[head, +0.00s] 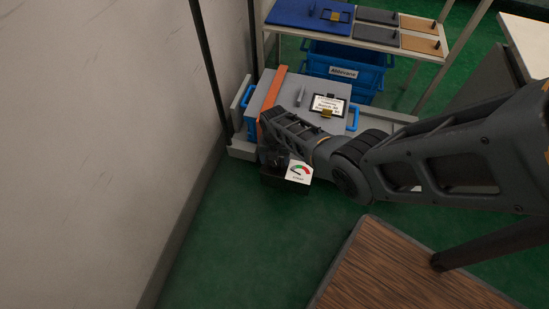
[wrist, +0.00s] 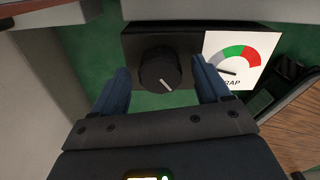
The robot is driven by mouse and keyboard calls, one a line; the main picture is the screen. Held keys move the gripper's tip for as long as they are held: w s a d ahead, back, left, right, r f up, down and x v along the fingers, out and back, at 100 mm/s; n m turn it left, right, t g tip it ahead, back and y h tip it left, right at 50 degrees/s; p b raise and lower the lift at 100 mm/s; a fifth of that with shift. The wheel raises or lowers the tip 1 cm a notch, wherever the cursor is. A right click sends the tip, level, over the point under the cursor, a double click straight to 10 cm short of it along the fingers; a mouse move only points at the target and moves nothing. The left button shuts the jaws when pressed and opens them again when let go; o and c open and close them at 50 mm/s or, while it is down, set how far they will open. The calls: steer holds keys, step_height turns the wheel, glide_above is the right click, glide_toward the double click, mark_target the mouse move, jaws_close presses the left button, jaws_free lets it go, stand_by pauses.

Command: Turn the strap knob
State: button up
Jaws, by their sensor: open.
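The strap knob (wrist: 160,70) is a round black dial with a white pointer line, on a dark box (wrist: 135,40). The pointer slants to the lower right in the wrist view. Beside it is a white gauge card (wrist: 240,60) with green and red arcs and a black needle; the card also shows in the head view (head: 299,172). My gripper (wrist: 163,85) is open, with one blue-grey finger on each side of the knob. A gap shows between each finger and the knob. In the head view my arm mostly hides the knob.
Behind the box stands a grey-lidded blue crate (head: 353,118) with an orange strap (head: 272,90) over it and a labelled display (head: 327,106). A shelf (head: 345,40) with trays stands behind. A wall (head: 100,130) is at left, a wooden top (head: 400,270) at lower right.

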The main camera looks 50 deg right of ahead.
step_height(320, 180, up, 7)
steer(key=p, duration=0.4)
steer(key=shift+r, duration=0.2)
